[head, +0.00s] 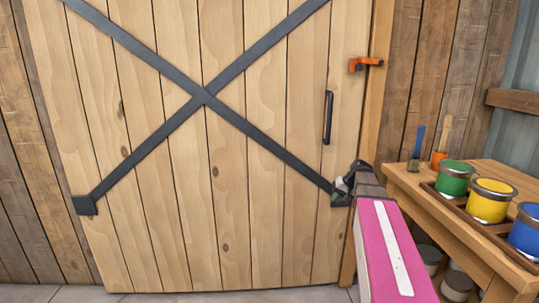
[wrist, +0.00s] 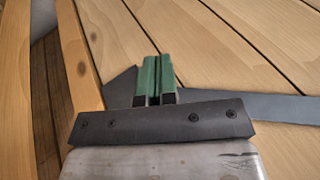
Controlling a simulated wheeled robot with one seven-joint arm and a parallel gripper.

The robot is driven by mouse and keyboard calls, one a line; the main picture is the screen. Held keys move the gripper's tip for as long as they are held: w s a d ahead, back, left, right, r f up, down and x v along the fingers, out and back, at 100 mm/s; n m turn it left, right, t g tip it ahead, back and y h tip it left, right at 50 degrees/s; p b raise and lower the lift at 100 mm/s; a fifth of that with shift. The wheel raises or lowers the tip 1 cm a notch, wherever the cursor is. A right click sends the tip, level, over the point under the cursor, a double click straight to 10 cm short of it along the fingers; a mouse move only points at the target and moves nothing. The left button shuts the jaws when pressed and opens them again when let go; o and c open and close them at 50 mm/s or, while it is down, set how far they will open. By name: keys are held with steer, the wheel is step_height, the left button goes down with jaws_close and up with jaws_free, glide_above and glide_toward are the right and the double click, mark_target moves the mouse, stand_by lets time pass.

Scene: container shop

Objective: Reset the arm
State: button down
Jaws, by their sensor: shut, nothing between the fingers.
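My gripper (head: 344,190) is at the lower right edge of the wooden door in the head view, in front of the lower right end of its dark cross brace. My pink arm reaches up to it from the bottom right. In the wrist view my gripper (wrist: 156,68) shows two green fingers pressed together, with nothing between them. The door planks and the dark brace lie beyond the fingertips. I cannot tell whether the fingers touch the door.
The wooden door (head: 230,190) appears closed, with a black handle (head: 328,118) and an orange latch (head: 366,64). At right, a wooden bench (head: 425,190) carries green (head: 454,180), yellow (head: 490,202) and blue (head: 526,232) paint cans and brushes. Floor shows along the bottom left.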

steer(key=s+a+f+g+h, duration=0.1)
steer(key=s+a+f, duration=0.2)
steer(key=s+f, duration=0.2)
steer(key=s+a+f+g+h, duration=0.1)
steer(key=s+a+f+h, duration=0.1)
steer(key=s+f, duration=0.4)
steer(key=s+a+f+n+g+h, duration=0.1)
steer(key=s+a+f, duration=0.4)
steer(key=s, duration=0.5)
steer(key=shift+f+h, duration=0.4)
steer(key=shift+f, duration=0.25)
steer(key=shift+a, duration=0.1)
